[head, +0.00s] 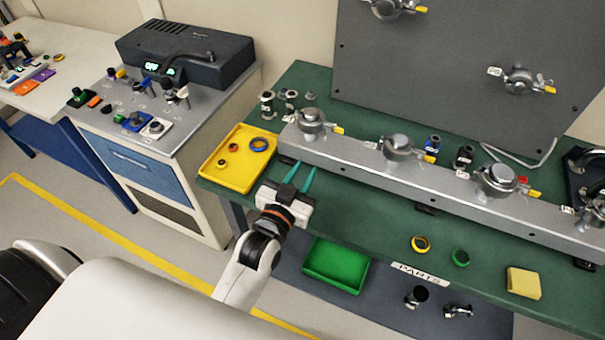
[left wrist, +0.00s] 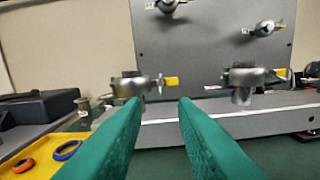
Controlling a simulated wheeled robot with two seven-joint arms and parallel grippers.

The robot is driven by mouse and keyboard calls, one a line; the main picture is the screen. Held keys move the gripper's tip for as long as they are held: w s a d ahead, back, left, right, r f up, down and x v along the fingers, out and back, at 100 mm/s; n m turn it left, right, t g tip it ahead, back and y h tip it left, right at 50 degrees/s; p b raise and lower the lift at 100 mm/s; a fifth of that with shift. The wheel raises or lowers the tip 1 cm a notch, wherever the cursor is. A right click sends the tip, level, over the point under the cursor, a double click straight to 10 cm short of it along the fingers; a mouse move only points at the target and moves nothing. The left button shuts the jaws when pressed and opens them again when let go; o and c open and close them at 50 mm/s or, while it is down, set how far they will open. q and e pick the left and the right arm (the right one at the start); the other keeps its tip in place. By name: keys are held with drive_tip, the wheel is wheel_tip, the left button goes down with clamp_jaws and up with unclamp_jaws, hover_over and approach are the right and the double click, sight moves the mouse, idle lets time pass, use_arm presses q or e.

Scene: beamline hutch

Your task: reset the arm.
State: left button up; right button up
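My left gripper (head: 296,178) is over the front left part of the green bench, just right of the yellow tray and in front of the grey rail. Its two teal fingers stand apart with nothing between them. They also show in the left wrist view (left wrist: 160,110), pointing at the rail and its clamps. My right gripper is not in either view. My white left arm (head: 243,272) reaches up from the bottom of the head view.
The yellow tray (head: 250,180) holds several rings. The grey rail (head: 350,158) carries several clamps. Two rings and a yellow block (head: 523,283) lie near the bench front. A green tray (head: 335,278) sits on the lower shelf. A control cabinet (head: 150,165) stands left, with floor between.

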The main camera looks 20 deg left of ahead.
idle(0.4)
use_arm(q)
drive_tip(key=s+a+f+g, duration=0.1)
drive_tip(key=s+f+g, duration=0.2)
drive_tip(key=s+g, duration=0.3)
drive_tip(key=s+a+f+g, duration=0.1)
drive_tip(key=s+f+g, duration=0.25)
drive_tip(key=s, duration=0.45)
drive_tip(key=s+a+f+g, duration=0.1)
drive_tip(key=s+f+g, duration=0.2)
drive_tip(key=s+g, duration=0.35)
wheel_tip(320, 180, down, 29)
drive_tip(key=s+b, duration=0.2)
drive_tip(key=s, duration=0.1)
drive_tip(key=s+a+f+m+g, duration=0.1)
drive_tip(key=s+a+f, duration=0.2)
drive_tip(key=s+f, duration=1.2)
drive_tip(key=shift+s+f+y+b, duration=0.3)
drive_tip(key=shift+s+f+b, duration=0.05)
drive_tip(key=shift+f+b, duration=0.05)
